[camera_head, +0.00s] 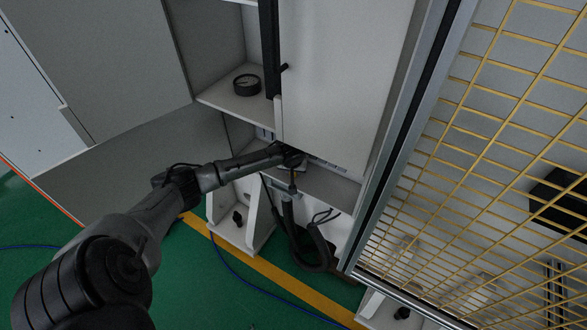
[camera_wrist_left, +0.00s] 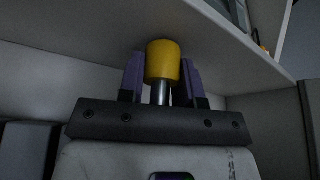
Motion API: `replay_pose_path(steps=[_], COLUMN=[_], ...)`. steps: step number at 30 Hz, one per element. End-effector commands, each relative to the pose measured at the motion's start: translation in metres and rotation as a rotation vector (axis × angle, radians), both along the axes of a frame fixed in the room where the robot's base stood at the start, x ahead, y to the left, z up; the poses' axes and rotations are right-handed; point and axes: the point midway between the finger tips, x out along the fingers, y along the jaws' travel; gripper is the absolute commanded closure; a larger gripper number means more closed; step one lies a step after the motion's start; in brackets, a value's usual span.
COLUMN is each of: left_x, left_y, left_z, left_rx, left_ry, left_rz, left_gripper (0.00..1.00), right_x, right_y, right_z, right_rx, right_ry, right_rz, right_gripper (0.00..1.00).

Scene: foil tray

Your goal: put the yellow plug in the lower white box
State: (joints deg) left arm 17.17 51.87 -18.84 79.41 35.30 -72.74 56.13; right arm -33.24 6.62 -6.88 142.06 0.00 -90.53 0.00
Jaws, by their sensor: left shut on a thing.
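The yellow plug (camera_wrist_left: 163,62) is upright in the left wrist view, a yellow cylinder on a thin metal stem. My left gripper (camera_wrist_left: 162,75) is shut on it, with one purple finger on each side. The plug's top is close under a pale panel or shelf; I cannot tell whether they touch. A white shelf (camera_head: 335,187) lies below the gripper. I cannot tell for certain which part is the lower white box. My right gripper is not in view.
A white door panel (camera_head: 345,80) stands just above my left gripper. A round black gauge (camera_head: 247,84) rests on a higher shelf. Black hoses (camera_head: 300,240) hang below the opening. A yellow mesh fence (camera_head: 490,130) closes the right side. Green floor shows at the lower left.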

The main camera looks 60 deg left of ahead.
Motion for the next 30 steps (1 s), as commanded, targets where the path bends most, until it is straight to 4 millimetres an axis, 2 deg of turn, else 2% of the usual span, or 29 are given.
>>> replay_pose_path(steps=[3,4,11,20,30], left_x=[0.0,0.0,0.0,0.0,-0.011], left_y=[0.0,0.0,0.0,0.0,-0.014], left_z=[-0.003,-0.003,-0.003,0.0,0.046], left_rx=[-0.001,-0.001,-0.001,0.001,0.0], left_ry=[0.001,0.001,0.001,-0.001,0.0], left_rz=[0.0,0.0,0.0,0.0,-0.001], left_gripper=[0.91,0.65,0.43,0.43,0.43], right_x=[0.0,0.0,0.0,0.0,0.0], right_y=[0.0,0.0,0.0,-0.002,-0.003], right_z=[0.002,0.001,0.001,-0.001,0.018], right_rx=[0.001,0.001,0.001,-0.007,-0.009], right_ry=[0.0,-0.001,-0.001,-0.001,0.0], right_rz=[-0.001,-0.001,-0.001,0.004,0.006], right_gripper=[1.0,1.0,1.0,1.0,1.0])
